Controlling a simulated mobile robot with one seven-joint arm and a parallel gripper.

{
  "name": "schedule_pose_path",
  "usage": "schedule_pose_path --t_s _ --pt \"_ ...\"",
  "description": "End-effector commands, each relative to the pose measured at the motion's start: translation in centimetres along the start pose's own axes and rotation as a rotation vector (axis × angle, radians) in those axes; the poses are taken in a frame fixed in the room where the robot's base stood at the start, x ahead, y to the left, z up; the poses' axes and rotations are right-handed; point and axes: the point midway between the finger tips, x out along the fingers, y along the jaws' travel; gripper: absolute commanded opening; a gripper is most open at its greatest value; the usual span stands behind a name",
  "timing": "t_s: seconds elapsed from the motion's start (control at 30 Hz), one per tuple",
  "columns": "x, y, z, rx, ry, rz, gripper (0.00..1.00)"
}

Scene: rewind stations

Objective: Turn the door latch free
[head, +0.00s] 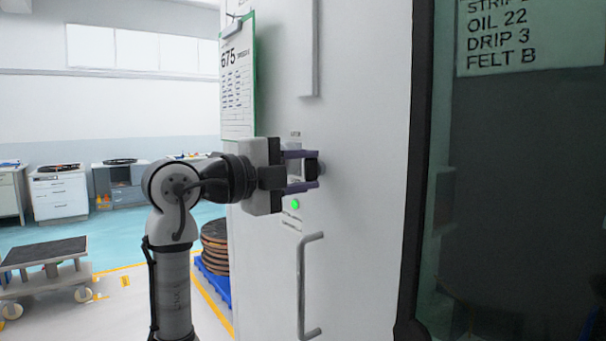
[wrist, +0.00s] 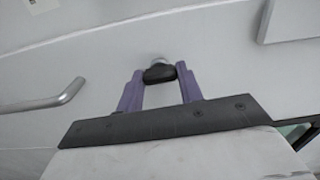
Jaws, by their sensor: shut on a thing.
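The door latch is a dark knob (head: 312,166) on a grey metal base, set on the white cabinet door (head: 370,200). In the wrist view the dark knob (wrist: 160,74) sits between the purple fingertips, with its silver base behind it. My gripper (head: 314,169) reaches in from the left and is shut on the knob, one finger above it and one below in the head view. It also shows in the wrist view (wrist: 160,78). The knob's exact turn angle is hard to tell.
A green light (head: 295,204) and a long bar handle (head: 302,285) are below the latch. A clipboard sheet (head: 237,80) hangs at the door's left. A dark glass panel (head: 530,200) stands at right. A cart (head: 45,252) and stacked discs (head: 215,247) are at left.

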Motion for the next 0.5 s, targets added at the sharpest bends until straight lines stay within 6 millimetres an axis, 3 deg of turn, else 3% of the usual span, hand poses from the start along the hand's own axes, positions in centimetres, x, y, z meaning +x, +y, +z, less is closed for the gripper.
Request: schedule_pose_path --t_s 0.5 --pt "-0.01 0.06 -0.05 0.062 0.001 0.002 0.14"
